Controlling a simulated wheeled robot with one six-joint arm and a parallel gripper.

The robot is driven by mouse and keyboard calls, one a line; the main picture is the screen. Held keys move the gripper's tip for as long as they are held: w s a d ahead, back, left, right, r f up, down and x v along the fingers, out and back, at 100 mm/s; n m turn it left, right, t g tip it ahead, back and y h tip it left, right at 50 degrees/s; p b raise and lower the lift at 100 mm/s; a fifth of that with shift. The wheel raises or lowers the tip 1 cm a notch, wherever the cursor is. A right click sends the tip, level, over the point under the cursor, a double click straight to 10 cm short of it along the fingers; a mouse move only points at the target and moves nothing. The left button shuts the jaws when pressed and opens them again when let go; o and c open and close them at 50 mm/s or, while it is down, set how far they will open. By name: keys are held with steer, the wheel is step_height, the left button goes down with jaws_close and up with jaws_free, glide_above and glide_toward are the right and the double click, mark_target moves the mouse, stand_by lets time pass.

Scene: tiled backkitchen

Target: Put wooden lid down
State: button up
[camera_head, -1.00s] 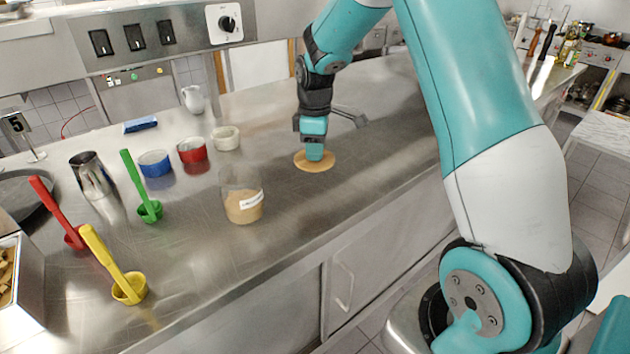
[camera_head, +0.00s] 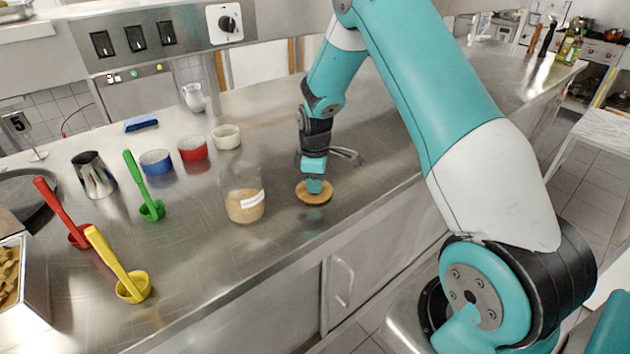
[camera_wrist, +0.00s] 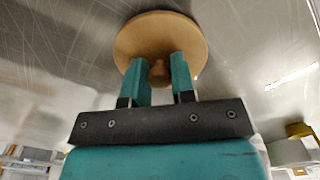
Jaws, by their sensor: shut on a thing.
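The round wooden lid (camera_head: 312,197) is at the steel counter's surface, right of the glass jar (camera_head: 244,204); I cannot tell whether it touches the counter. My gripper (camera_head: 314,185) is directly above the lid, pointing down. In the wrist view the lid (camera_wrist: 160,36) shows its disc and small knob, with my gripper's two teal fingers (camera_wrist: 160,76) on either side of the knob, shut on it. The jar is open at the top, holds tan contents and carries a white label.
White, red (camera_head: 193,149) and blue bowls stand behind the jar. Green, yellow (camera_head: 132,288) and red scoops, a metal cup (camera_head: 94,175) and a tray are at the left. A bent metal fitting (camera_head: 347,156) is just behind my gripper. The counter right of the lid is clear.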

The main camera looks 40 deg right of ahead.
steer(key=o, duration=0.9)
step_height(320, 180, up, 11)
steer(key=b, duration=0.2)
steer(key=s+a+r, duration=0.3)
steer(key=a+r, duration=0.1)
steer(key=a, duration=0.2)
steer(key=s+a+r+m+y, duration=0.1)
steer(key=s+a+r+y, duration=0.1)
steer(key=s+a, duration=0.7)
steer(key=s+a+r+m+y, duration=0.1)
steer(key=s+a+r, duration=0.3)
steer(key=s+a, duration=0.5)
steer(key=s+y, duration=0.1)
steer(key=s, duration=0.6)
steer(key=shift+r, duration=0.3)
steer(key=shift+s+a, duration=0.1)
